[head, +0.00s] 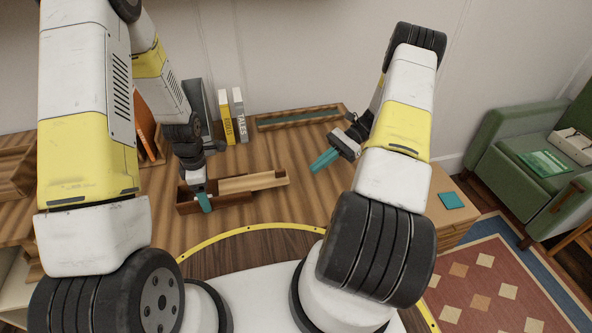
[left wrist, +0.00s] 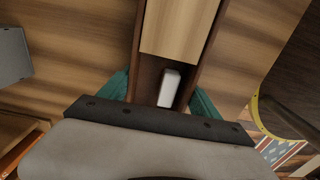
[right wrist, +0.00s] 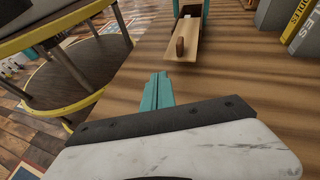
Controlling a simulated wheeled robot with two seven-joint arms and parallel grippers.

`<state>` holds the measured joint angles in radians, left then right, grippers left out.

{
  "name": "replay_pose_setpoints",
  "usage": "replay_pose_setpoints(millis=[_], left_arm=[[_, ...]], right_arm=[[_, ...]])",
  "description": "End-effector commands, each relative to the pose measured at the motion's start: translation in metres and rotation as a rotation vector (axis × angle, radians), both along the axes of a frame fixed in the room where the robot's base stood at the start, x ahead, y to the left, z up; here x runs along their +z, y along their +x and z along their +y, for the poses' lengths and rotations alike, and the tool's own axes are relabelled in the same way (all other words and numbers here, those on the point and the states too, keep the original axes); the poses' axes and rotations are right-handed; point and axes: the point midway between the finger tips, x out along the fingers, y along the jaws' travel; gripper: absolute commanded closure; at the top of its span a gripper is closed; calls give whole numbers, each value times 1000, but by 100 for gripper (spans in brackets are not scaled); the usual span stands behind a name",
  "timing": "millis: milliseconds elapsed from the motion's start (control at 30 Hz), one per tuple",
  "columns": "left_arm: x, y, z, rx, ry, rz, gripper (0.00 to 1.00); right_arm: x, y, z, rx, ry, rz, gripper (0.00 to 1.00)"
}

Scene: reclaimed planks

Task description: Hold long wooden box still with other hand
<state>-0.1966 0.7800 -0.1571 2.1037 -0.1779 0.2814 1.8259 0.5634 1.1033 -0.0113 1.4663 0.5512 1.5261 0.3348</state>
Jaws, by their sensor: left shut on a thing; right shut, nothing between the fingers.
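The long wooden box (head: 236,198) is dark brown and lies on the plank table in the head view. Its pale sliding lid (head: 250,183) is drawn to the right and sticks out past the box's end; a brown knob (right wrist: 180,47) shows on it in the right wrist view. My left gripper (head: 203,200) is shut across the box near its left end. In the left wrist view the box (left wrist: 147,78) lies between its teal fingers, and a white block (left wrist: 169,87) shows inside the open part. My right gripper (head: 325,160) is shut and empty, right of the lid, apart from it.
Two upright books (head: 233,116) and a grey bookend stand behind the box. A wooden tray (head: 300,117) lies at the back of the table. A teal square (head: 451,201) lies on a wooden cabinet at the right. The table between lid and right gripper is clear.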

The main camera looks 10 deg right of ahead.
Motion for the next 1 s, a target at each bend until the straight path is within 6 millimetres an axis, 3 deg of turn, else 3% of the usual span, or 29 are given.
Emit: replay_pose_setpoints(millis=[200,333,433,567,1000], left_arm=[[0,0,0,0,0,-1,78],[0,0,0,0,0,0,78],[0,0,0,0,0,0,78],[0,0,0,0,0,-1,78],[0,0,0,0,0,-1,78]], right_arm=[[-9,5,-50,-261,268,96,100],[-9,5,-65,-324,346,108,100],[-8,5,-65,-339,368,111,100],[-8,5,-49,-339,371,114,100],[-8,4,41,-336,366,114,100]])
